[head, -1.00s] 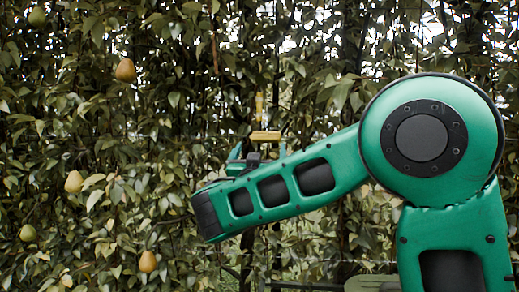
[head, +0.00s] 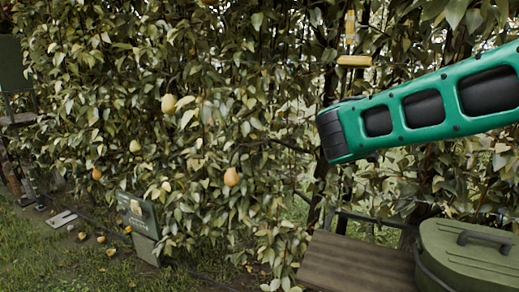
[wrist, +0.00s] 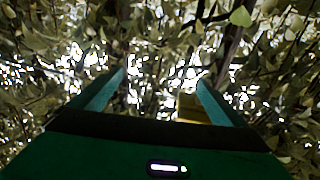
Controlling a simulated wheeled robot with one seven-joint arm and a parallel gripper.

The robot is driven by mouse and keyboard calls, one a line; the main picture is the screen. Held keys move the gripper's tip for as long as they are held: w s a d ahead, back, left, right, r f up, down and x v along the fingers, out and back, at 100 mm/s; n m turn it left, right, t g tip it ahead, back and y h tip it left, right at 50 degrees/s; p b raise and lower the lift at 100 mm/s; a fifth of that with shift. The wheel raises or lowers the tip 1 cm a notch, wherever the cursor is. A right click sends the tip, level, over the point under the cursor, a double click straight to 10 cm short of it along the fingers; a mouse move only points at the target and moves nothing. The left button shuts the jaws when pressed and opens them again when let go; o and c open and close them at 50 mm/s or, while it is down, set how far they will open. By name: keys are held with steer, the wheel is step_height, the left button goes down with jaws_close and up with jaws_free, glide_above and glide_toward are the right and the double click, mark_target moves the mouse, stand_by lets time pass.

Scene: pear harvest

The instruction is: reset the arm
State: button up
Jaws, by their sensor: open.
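My arm reaches in from the right in the head view, a green link with dark recessed panels in front of the leafy hedge. In the head view the gripper itself is hidden behind my arm link. Pears hang in the foliage to the left of my arm: a pale one (head: 168,103), an orange one (head: 231,177) and a yellowish one (head: 135,146).
A wooden board (head: 355,262) and a green lidded box (head: 465,258) stand at the lower right, below my arm. A green sign (head: 138,215) stands low at the left on the grass. Fallen pears (head: 111,252) lie near it. A yellow object (head: 353,61) shows above my arm.

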steer(key=s+d+f+m+g+y, duration=0.1)
steer(key=s+d+f+g+y, duration=0.1)
steer(key=s+d+f+g, duration=0.45)
steer(key=s+d+f+g+y, duration=0.1)
steer(key=s+d+f+g, duration=0.2)
steer(key=s+d+f, duration=0.7)
steer(key=s+a+f+g+y, duration=0.2)
steer(key=s+a+f, duration=0.2)
steer(key=s, duration=0.4)
steer(key=s+a+f+n+g+y, duration=0.1)
steer(key=s+a+f+g+y, duration=0.1)
steer(key=s+f, duration=0.4)
steer(key=s+a+f+g+y, duration=0.2)
steer(key=s+a+f+y, duration=0.2)
steer(key=s, duration=0.7)
steer(key=shift+a+f+n, duration=0.4)
steer(key=shift+a+f, duration=0.25)
steer(key=shift+a, duration=0.35)
steer(key=shift+w, duration=0.1)
steer(key=shift+w+f, duration=0.25)
steer(key=shift+w, duration=0.35)
